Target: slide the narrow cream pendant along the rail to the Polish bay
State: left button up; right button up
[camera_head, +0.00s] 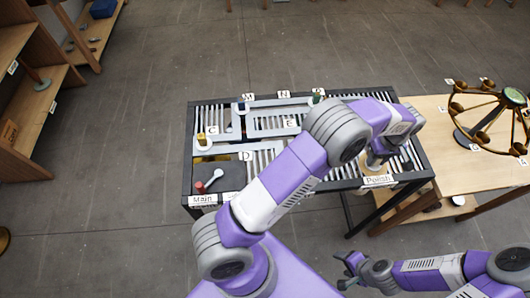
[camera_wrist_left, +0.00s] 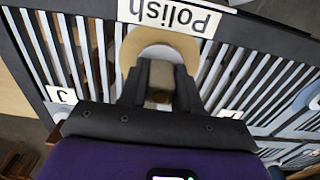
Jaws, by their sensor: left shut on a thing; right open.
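The rail board (camera_head: 233,200) is a dark-framed slatted table with pale tracks. My left gripper (camera_head: 377,158) is at its front right, beside the white Polish label (camera_head: 379,180). In the left wrist view my left gripper (camera_wrist_left: 159,92) is shut on a small upright brownish piece above a round cream-tan base (camera_wrist_left: 140,45). This appears to be the narrow cream pendant; the fingers hide much of it. The base is close beside the Polish label (camera_wrist_left: 170,16), over the slats. My right gripper (camera_head: 350,272) is open and empty, off the table at the bottom.
A yellow-topped piece (camera_head: 203,142), a blue-topped piece (camera_head: 241,106) and a green-topped piece (camera_head: 317,94) stand along the tracks. A red-ended piece (camera_head: 199,186) is near the Stain label (camera_head: 203,200). A wooden table with a round rack (camera_head: 491,104) adjoins at right.

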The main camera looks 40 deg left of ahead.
pick_arm(q)
jog(key=shift+f, duration=0.1)
jog(key=o, duration=1)
jog(key=shift+o, duration=0.2)
notch_tip(320, 180, up, 8)
jog(key=shift+f, duration=0.2)
